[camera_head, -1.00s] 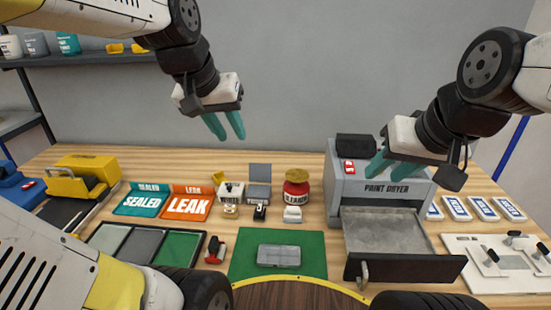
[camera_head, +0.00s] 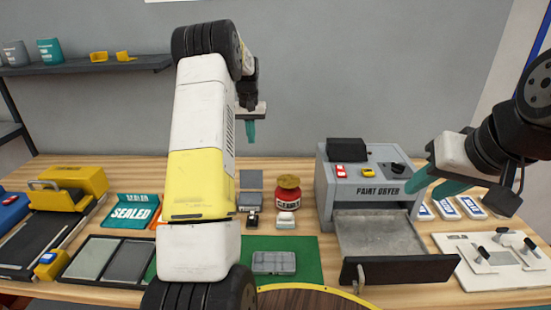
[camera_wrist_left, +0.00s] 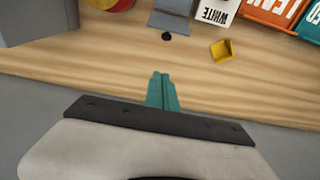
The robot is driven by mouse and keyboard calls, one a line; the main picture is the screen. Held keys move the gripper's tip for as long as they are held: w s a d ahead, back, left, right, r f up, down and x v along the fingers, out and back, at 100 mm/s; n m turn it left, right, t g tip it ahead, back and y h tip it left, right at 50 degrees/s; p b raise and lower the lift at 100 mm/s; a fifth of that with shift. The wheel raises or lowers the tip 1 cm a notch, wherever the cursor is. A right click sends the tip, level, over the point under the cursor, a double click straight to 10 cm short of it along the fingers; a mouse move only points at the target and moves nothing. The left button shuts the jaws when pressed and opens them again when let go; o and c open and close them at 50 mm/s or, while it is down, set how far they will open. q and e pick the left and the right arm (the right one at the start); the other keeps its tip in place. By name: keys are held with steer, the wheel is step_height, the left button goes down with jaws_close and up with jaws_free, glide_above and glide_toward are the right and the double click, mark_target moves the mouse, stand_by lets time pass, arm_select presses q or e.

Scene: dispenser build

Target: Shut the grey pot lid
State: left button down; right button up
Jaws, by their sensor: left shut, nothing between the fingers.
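The grey pot (camera_head: 250,202) stands on the table left of the red jar. Its square grey lid (camera_head: 251,179) is raised at the back of the pot. In the left wrist view the lid (camera_wrist_left: 170,22) is at the top, with a small black knob near its edge. My left gripper (camera_head: 251,132) is shut and empty, above and behind the lid; its teal fingertips (camera_wrist_left: 161,76) are together and apart from the lid. My right gripper (camera_head: 426,192) is open and empty at the right of the paint dryer. My left forearm hides the white pot in the head view.
The red jar (camera_head: 287,193) and the grey paint dryer (camera_head: 367,172), its drawer pulled out, stand to the right. A yellow scoop-like piece (camera_wrist_left: 221,50) lies beside the lid in the left wrist view. A green mat (camera_head: 308,250) with a grey box (camera_head: 274,262) lies in front.

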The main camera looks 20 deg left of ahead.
mark_target(252, 178)
arm_select(q)
step_height(252, 178, down, 11)
steer(key=s, duration=0.2)
steer(key=shift+d+r, duration=0.2)
steer(key=shift+d, duration=0.1)
steer(key=shift+r, duration=0.1)
stand_by(0.6)
